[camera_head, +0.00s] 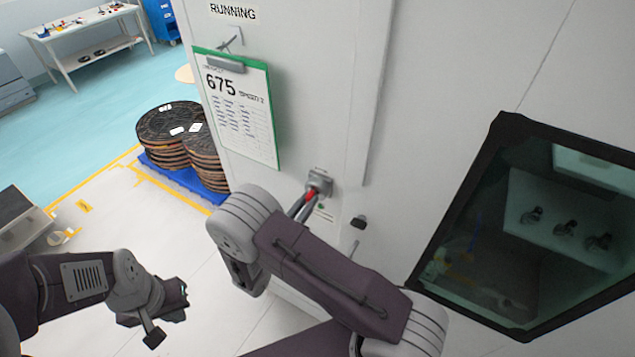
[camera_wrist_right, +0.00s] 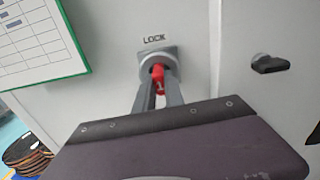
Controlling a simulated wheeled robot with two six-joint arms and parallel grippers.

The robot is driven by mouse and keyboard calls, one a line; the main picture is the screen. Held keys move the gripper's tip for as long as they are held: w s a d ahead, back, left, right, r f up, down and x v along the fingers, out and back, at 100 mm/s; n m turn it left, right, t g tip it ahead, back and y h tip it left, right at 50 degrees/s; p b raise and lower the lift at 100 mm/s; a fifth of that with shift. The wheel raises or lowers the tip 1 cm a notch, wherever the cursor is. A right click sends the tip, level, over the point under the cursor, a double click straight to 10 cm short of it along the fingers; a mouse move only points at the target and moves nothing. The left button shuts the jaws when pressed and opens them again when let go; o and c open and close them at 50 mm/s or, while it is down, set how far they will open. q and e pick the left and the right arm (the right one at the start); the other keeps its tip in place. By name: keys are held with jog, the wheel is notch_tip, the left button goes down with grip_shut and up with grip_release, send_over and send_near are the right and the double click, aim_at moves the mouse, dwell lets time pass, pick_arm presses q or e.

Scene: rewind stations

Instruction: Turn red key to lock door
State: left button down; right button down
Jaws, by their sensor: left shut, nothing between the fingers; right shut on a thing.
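The red key (camera_wrist_right: 157,74) sits in a grey round lock (camera_wrist_right: 170,62) under a "LOCK" label on the white door panel. My right gripper (camera_wrist_right: 158,88) is shut on the red key, one finger on each side of it. In the head view the key (camera_head: 310,195) shows as a small red spot at the grey lock plate (camera_head: 320,181), partly hidden by my right gripper (camera_head: 302,207). My left gripper (camera_head: 178,303) is shut and empty, low at the left, away from the door.
A black handle (camera_wrist_right: 270,64) is on the panel right of the lock. A green clipboard (camera_head: 240,105) hangs above left. A dark window (camera_head: 490,135) is at the right. Stacked reels (camera_head: 170,125) stand on a blue pallet (camera_head: 160,176) behind. The floor at left is partly clear.

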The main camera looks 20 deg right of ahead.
jog(key=shift+r+n, duration=0.1)
jog(key=shift+n, duration=0.2)
jog(key=c, duration=1.5)
grip_release()
jog(key=shift+o, duration=0.8)
jog(key=shift+d, duration=0.15)
jog(key=shift+s, duration=0.1)
jog(key=b+v, duration=0.5)
jog(key=v, duration=0.4)
